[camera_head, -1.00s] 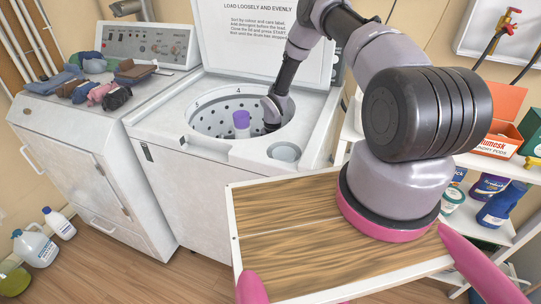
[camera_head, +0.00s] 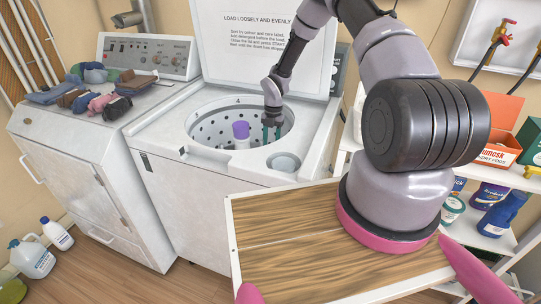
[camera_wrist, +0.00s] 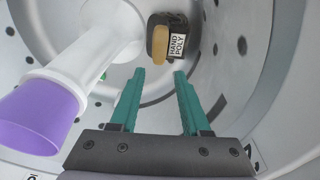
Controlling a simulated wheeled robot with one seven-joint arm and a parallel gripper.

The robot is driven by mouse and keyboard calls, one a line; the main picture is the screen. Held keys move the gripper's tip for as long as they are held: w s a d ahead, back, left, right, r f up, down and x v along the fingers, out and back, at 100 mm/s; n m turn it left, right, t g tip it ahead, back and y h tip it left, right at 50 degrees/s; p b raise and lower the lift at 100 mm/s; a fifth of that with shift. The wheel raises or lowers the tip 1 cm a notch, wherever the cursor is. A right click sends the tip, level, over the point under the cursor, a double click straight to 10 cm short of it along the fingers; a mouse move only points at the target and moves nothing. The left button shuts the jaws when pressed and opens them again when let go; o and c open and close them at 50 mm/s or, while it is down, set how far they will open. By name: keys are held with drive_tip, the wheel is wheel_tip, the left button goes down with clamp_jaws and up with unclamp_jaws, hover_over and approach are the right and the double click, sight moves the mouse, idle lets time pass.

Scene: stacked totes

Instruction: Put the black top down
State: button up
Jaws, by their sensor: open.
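A dark, near-black folded garment (camera_wrist: 170,28) lies inside the washer drum in the wrist view. It has a tan part and a white label reading "HAND POLY". My gripper (camera_wrist: 158,73) is open and empty, its teal fingers apart and pointing toward the garment without touching it. In the head view my gripper (camera_head: 271,133) hangs at the right side of the drum opening, right of the purple-capped agitator (camera_head: 241,138). The garment in the drum is hidden in the head view.
The agitator's purple cap (camera_wrist: 38,118) is close on the left in the wrist view. The washer's raised lid (camera_head: 265,60) stands behind the opening. Several folded garments (camera_head: 90,90) lie on the machine to the left. Detergent bottles (camera_head: 31,258) stand on the floor.

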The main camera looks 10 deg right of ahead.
drive_tip(key=s+d+r+m+t+h, duration=0.2)
drive_tip(key=r+m, duration=0.5)
drive_tip(key=r, duration=1.1)
drive_tip(key=s+d+r+m+t+y, duration=0.1)
drive_tip(key=s+d+r+m, duration=0.4)
drive_tip(key=r, duration=1.3)
drive_tip(key=s+a+r+m+t+y, duration=0.1)
drive_tip(key=s+r+m+t, duration=0.1)
drive_tip(key=s+r+m, duration=0.7)
drive_tip(key=s+a+r+m+t+y, duration=0.1)
drive_tip(key=s+r+m+t, duration=0.2)
drive_tip(key=s+r+m, duration=0.5)
drive_tip(key=s+m, duration=0.4)
drive_tip(key=s, duration=0.2)
drive_tip(key=shift+s+r+t, duration=0.25)
drive_tip(key=shift+r+t, duration=0.05)
drive_tip(key=shift+r, duration=0.05)
